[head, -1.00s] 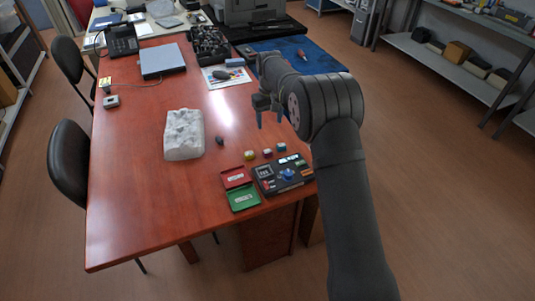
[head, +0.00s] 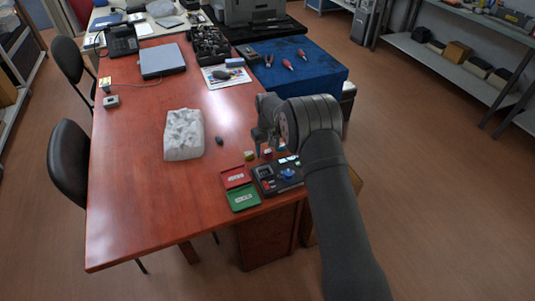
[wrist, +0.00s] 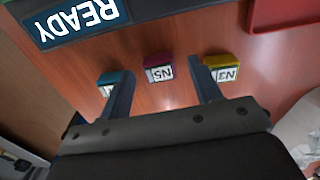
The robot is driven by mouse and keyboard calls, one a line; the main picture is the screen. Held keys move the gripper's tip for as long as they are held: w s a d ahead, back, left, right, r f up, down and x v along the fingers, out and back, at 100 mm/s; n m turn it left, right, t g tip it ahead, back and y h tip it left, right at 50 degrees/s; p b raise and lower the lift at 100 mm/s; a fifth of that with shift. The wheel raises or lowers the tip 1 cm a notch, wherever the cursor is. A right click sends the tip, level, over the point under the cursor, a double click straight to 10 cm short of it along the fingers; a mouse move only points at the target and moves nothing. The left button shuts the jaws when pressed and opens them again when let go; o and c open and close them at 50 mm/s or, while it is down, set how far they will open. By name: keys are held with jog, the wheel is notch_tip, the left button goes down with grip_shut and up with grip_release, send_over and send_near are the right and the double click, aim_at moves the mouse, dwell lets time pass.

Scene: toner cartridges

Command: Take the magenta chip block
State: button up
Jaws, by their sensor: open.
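The magenta chip block (wrist: 158,68) stands on the table in the wrist view, its white label reading N5. It also shows, small, in the head view (head: 267,153) beside the fingers. My gripper (wrist: 160,82) is open and empty, with one finger on each side of the magenta block's line. The block appears just ahead of the gap between the fingers; I cannot tell any contact. A yellow block (wrist: 222,68) labelled N3 stands to its right, and a cyan block (wrist: 112,80) to its left, partly behind a finger.
A black panel (head: 265,184) with a blue knob lies in front of the blocks. A red tray (head: 236,177) and a green tray (head: 243,199) lie to its left. A white lumpy object (head: 183,135) and a small dark object (head: 219,140) are farther left.

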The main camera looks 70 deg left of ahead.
jog(key=shift+f, duration=0.25)
jog(key=shift+c, duration=0.2)
jog(key=c, duration=1)
